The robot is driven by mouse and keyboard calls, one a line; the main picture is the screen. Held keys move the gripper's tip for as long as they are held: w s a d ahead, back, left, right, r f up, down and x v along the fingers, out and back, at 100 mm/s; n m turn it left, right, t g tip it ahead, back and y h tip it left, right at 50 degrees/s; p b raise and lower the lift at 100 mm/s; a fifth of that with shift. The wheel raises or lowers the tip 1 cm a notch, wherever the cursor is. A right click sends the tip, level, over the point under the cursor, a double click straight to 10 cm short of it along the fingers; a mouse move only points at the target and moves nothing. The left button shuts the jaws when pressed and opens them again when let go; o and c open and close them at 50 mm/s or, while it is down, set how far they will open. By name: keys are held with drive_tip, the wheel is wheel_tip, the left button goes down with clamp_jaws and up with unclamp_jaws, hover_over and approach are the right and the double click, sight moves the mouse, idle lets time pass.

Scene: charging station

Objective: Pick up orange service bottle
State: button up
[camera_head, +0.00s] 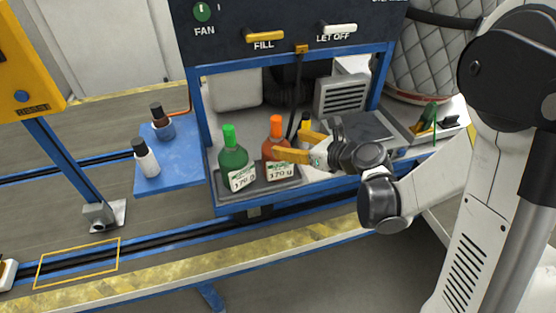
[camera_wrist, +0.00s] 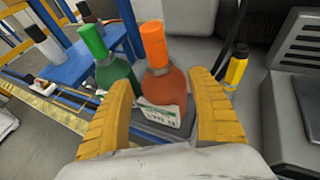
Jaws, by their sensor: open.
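The orange service bottle (camera_head: 274,139) has a bright orange cap and a white label reading 170 g. It stands upright in a dark tray (camera_head: 233,195) on the station's shelf. A green bottle (camera_head: 232,157) stands just left of it in the same tray. My gripper (camera_head: 292,145) has yellow fingers and comes from the right. In the wrist view the orange bottle (camera_wrist: 164,85) shows between and beyond the two open fingers (camera_wrist: 165,110). I cannot tell whether either finger touches it. The green bottle (camera_wrist: 112,70) is outside the left finger.
A yellow bottle with a black top (camera_wrist: 237,68) stands beyond the right finger. A blue side shelf (camera_head: 180,160) holds two dark-capped bottles. The dark panel (camera_head: 290,22) with FILL and LET OFF handles overhangs the shelf. A grey box (camera_head: 362,128) stands to the right.

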sight(280, 137)
drive_tip(key=x, duration=0.2)
drive_tip(key=b+x, duration=0.1)
drive_tip(key=x, duration=0.1)
drive_tip(key=b+x, duration=0.1)
drive_tip(key=x, duration=0.1)
drive_tip(key=shift+w+a+r, duration=0.1)
drive_tip(key=shift+r, duration=0.45)
drive_tip(key=shift+c, duration=0.9)
clamp_jaws()
